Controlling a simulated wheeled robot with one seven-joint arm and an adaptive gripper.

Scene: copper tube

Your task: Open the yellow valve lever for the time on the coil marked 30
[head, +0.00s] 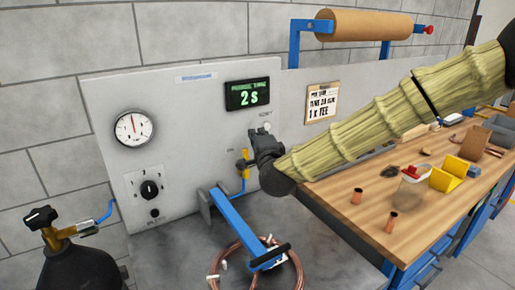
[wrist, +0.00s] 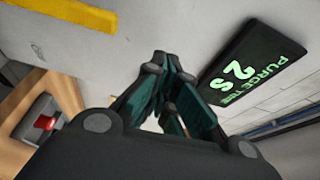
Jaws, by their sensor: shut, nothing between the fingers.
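The yellow valve lever (head: 242,163) stands upright on the grey panel in the head view, with a blue hose below it. A yellow bar (wrist: 62,24), probably the lever, crosses the wrist view's upper left. My gripper (head: 262,132) is shut and empty, close in front of the panel just right of and above the lever, apart from it. Its dark fingers (wrist: 168,85) meet in the wrist view. A copper coil (head: 224,262) with white tags lies below under a blue arm; I cannot read any number on it. The display (head: 248,95) reads "PURGE TIME 2 S".
The panel also holds a round gauge (head: 133,128) and a black knob (head: 150,189). A dark cylinder (head: 80,272) with a valve stands at lower left. The wooden bench (head: 340,205) at right holds copper pieces and yellow blocks. A card (head: 322,102) hangs on the panel.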

